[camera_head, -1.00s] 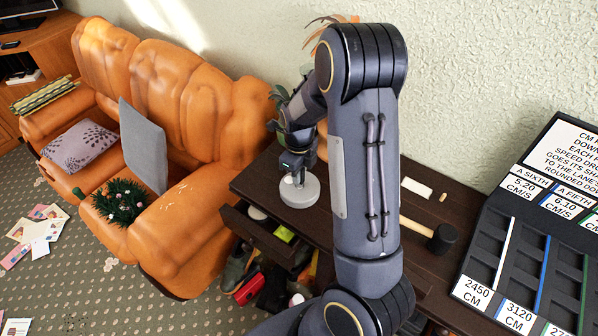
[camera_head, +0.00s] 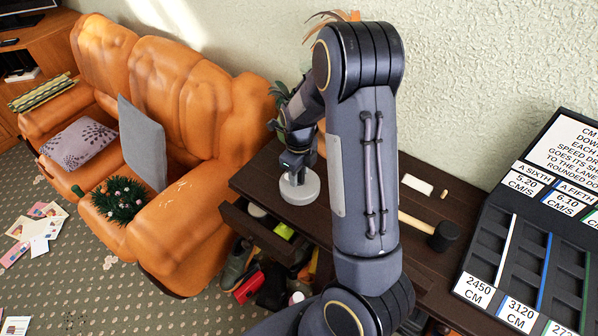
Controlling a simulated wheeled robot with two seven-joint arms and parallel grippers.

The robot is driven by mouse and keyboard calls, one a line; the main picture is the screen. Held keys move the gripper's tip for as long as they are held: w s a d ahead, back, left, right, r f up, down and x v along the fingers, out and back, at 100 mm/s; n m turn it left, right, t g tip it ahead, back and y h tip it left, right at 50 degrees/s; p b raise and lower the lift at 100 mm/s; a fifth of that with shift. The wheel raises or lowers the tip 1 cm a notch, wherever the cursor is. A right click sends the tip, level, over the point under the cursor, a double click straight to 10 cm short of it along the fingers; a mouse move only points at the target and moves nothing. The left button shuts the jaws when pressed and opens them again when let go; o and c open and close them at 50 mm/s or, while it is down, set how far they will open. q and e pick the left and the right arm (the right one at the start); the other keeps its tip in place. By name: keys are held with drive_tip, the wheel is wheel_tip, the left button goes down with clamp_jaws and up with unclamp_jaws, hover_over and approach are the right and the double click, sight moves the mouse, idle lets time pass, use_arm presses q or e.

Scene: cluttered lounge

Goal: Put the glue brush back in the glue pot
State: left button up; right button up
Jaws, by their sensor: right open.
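A round, pale grey pot-like object (camera_head: 299,191) stands upright on the dark wooden table, and it looks like the glue pot. My right gripper (camera_head: 296,174) points down just over its top. The jaws are open, but they are small and partly hidden by my wrist. I cannot tell whether they touch anything on the pot. I cannot make out the glue brush, and the gripper and arm cover part of this area. My left gripper is out of view.
My right arm hides the table's middle. A black-headed mallet (camera_head: 443,236), a white block (camera_head: 417,184) and a black sign board (camera_head: 535,230) lie to the right. An open drawer (camera_head: 262,232) juts out in front. An orange sofa (camera_head: 190,110) stands left.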

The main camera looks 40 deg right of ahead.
wheel_tip(320, 180, up, 8)
drive_tip(key=shift+f, duration=0.1)
idle(0.7)
